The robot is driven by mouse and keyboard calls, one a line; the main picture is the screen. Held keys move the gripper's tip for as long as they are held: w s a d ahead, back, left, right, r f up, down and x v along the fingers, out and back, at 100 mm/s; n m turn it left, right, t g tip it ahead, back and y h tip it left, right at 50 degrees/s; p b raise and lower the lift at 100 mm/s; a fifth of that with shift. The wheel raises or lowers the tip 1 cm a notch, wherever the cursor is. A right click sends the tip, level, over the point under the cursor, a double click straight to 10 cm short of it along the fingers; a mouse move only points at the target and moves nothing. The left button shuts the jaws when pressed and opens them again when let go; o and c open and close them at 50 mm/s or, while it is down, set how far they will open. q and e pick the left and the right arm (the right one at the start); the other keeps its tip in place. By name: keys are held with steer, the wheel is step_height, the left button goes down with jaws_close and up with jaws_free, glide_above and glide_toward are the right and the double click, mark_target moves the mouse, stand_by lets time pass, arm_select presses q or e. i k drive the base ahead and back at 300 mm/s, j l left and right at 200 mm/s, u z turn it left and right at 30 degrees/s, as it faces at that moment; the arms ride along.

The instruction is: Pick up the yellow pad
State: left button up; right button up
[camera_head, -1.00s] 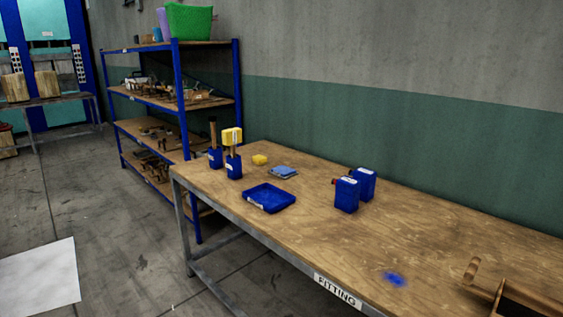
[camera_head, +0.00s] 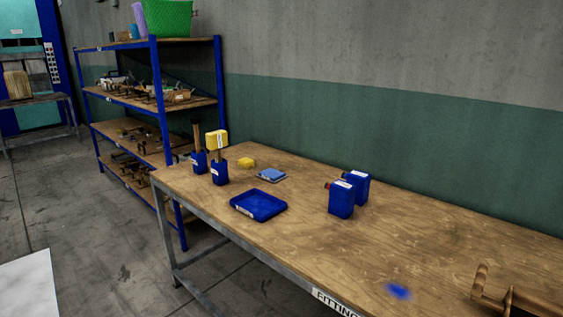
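A small yellow pad (camera_head: 246,162) lies on the wooden bench top (camera_head: 400,244), towards its far left part. A larger yellow block (camera_head: 216,140) sits atop a handle that stands in a blue holder (camera_head: 220,172), left of the pad. A blue-grey flat pad (camera_head: 272,175) lies just right of the yellow pad. Neither of my grippers shows in the head view.
A shallow blue tray (camera_head: 258,206) lies near the bench's front edge. Blue canisters (camera_head: 341,199) stand mid-bench. A blue stain (camera_head: 398,291) and a wooden box with a handle (camera_head: 515,300) are front right. A blue shelf rack (camera_head: 155,95) stands behind the bench's left end.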

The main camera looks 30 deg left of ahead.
mark_target(246, 163)
steer(key=i+j+z, duration=0.1)
steer(key=j+z, duration=0.15)
steer(key=j, duration=0.15)
steer(key=j+z, duration=0.25)
steer(key=j, duration=0.2)
steer(key=j+z, duration=0.3)
steer(key=j, duration=1.55)
steer(key=j+z, duration=0.15)
steer(key=j, duration=0.75)
